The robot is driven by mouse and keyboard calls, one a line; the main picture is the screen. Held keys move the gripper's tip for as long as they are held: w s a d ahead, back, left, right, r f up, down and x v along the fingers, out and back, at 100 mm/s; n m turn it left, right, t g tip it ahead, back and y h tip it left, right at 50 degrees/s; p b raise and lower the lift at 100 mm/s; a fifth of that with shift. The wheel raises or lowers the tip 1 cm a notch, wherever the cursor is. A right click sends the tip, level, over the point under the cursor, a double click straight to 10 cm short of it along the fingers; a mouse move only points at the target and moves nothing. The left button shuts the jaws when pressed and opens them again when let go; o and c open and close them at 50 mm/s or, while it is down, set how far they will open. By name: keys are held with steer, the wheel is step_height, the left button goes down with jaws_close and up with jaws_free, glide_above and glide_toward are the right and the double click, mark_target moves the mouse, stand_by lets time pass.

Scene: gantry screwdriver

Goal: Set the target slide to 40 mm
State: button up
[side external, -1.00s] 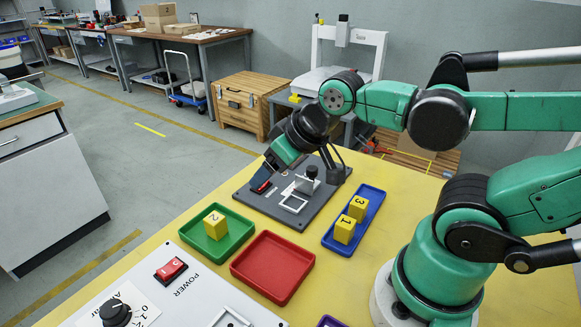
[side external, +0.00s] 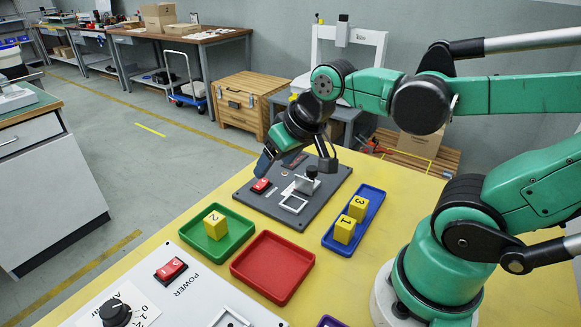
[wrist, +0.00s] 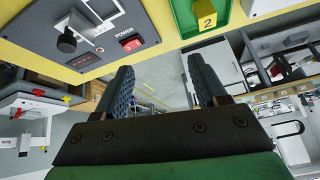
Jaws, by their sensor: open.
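The dark grey panel (side external: 262,200) lies on the yellow table and carries a slide with a black knob (side external: 311,172) on a light plate. The knob also shows at the upper left of the wrist view (wrist: 67,42). Its scale is too small to read, so I cannot tell its setting. A red power switch (side external: 261,186) is on the same panel. My gripper (side external: 265,160) hangs above the panel's far left side, apart from the knob. In the wrist view my gripper (wrist: 163,85) has its two fingers spread with nothing between them.
A green tray (side external: 229,243) holds a yellow block 2. A red tray (side external: 273,267) is empty. A blue tray (side external: 370,205) holds yellow blocks 3 and 1. A white panel (side external: 205,290) with a red switch and a black dial is at the front left.

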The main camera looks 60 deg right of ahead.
steer(key=w+d+f+m+g, duration=0.15)
steer(key=d+m+g, duration=0.25)
steer(key=d+m, duration=0.45)
steer(key=m+g, duration=0.2)
steer(key=m, duration=0.4)
glide_above(312, 168)
steer(key=shift+w+a+f, duration=0.1)
steer(key=shift+a+f, duration=0.05)
steer(key=shift+f, duration=0.3)
steer(key=shift+w+a+f, duration=0.1)
steer(key=shift+a+f, duration=0.05)
steer(key=shift+f, duration=0.25)
steer(key=shift+s+d+f+m, duration=0.15)
steer(key=shift+d+m, duration=0.15)
steer(key=shift+m, duration=0.05)
steer(key=shift+d+f, duration=0.15)
steer(key=shift+f, duration=2.75)
jaws_close()
